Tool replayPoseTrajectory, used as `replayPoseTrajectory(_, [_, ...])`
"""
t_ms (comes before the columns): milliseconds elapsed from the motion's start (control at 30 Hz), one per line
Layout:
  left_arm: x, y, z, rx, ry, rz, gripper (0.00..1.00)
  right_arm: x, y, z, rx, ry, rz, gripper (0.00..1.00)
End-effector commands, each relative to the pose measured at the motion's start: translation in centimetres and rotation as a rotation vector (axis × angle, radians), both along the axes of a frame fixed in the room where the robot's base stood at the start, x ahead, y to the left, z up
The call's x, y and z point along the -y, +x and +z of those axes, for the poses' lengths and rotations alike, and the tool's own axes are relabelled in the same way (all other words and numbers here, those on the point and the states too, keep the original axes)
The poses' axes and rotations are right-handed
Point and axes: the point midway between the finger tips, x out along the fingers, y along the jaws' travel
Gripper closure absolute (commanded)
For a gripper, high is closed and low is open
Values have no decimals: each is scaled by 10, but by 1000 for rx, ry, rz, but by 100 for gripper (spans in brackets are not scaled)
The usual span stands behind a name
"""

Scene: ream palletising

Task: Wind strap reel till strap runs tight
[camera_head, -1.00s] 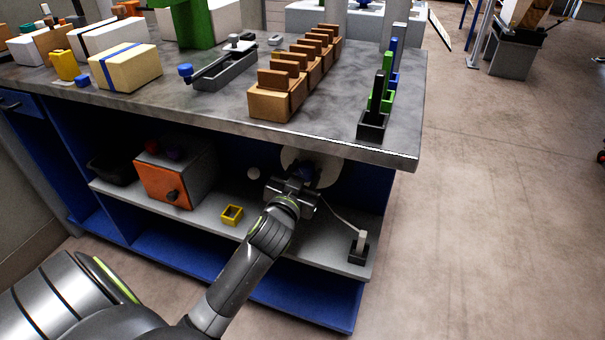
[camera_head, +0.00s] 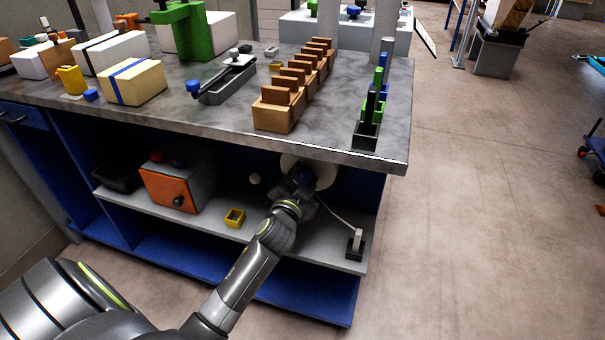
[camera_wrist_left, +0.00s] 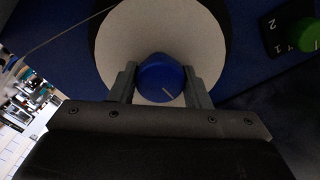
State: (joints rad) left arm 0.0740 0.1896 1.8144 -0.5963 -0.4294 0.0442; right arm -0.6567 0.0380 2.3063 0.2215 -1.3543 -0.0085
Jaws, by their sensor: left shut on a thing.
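The strap reel is a pale round disc (camera_head: 324,174) under the worktop at the right end of the shelf. It fills the top of the left wrist view (camera_wrist_left: 190,35), with a blue knob (camera_wrist_left: 160,78) bearing a pale line mark at its centre. My left gripper (camera_head: 300,180) reaches under the worktop, its fingers (camera_wrist_left: 160,88) shut on the blue knob from both sides. A thin pale strap (camera_head: 338,215) runs from beside the reel to a small pale piece in a dark holder (camera_head: 355,244). Its tension is hard to judge. My right gripper is out of view.
The worktop edge (camera_head: 330,160) overhangs my left gripper. On the shelf are a yellow open box (camera_head: 235,217) and an orange-fronted box (camera_head: 170,190). A dark panel with a green knob (camera_wrist_left: 302,36) is right of the reel in the wrist view.

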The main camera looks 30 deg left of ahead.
Motion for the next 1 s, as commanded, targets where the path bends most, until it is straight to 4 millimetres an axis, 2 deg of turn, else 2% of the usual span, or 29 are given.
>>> replayPoseTrajectory(1000, [1, -1, -1, -230, 941, -1, 98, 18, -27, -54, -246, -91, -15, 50])
